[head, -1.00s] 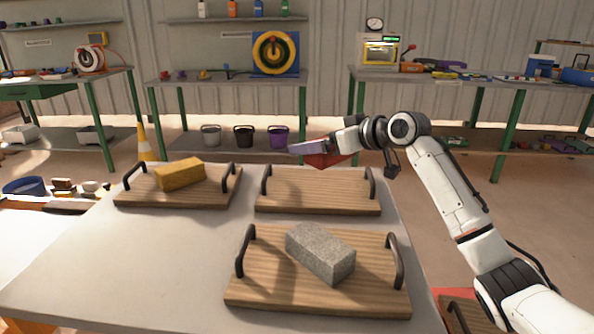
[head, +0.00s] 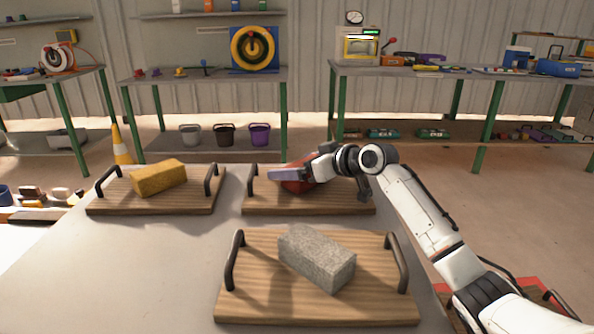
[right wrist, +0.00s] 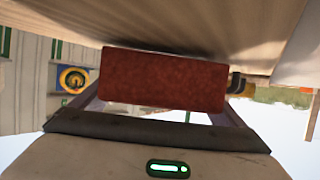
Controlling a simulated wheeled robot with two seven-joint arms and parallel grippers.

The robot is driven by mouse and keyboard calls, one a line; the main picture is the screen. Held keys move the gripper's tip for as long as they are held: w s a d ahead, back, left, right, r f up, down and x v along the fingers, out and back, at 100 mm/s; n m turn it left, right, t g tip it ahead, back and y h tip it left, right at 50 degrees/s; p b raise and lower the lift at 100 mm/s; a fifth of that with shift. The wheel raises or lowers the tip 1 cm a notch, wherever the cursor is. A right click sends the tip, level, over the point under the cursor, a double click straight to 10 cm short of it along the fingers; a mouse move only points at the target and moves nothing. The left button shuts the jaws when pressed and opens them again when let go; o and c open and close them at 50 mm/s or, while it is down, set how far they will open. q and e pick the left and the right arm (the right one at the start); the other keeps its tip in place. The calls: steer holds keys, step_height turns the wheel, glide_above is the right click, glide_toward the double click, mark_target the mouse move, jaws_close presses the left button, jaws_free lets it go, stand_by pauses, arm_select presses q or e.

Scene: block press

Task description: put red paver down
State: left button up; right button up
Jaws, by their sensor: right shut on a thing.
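The red paver (head: 298,186) is held in my right gripper (head: 292,174), low over the left part of the back right wooden tray (head: 345,201). The gripper hides part of the paver. In the right wrist view the red paver (right wrist: 163,80) sits between the fingers, its long face towards the camera. The wooden tray (right wrist: 180,22) fills the top of that view, with a dark shadow beside the paver. I cannot tell if paver and tray touch. My left gripper is not in view.
A yellow block (head: 158,177) lies on the back left tray (head: 195,203). A grey block (head: 317,258) lies on the front tray (head: 250,300). Each tray has dark upright handles. The grey table (head: 120,270) is clear at front left.

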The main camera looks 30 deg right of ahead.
steer(key=shift+f, duration=0.2)
steer(key=shift+r, duration=0.1)
steer(key=o, duration=1.5)
steer(key=shift+f, duration=0.3)
steer(key=shift+c, duration=0.2)
steer(key=v, duration=1.2)
steer(key=shift+s+p, duration=0.1)
steer(key=shift+p, duration=0.3)
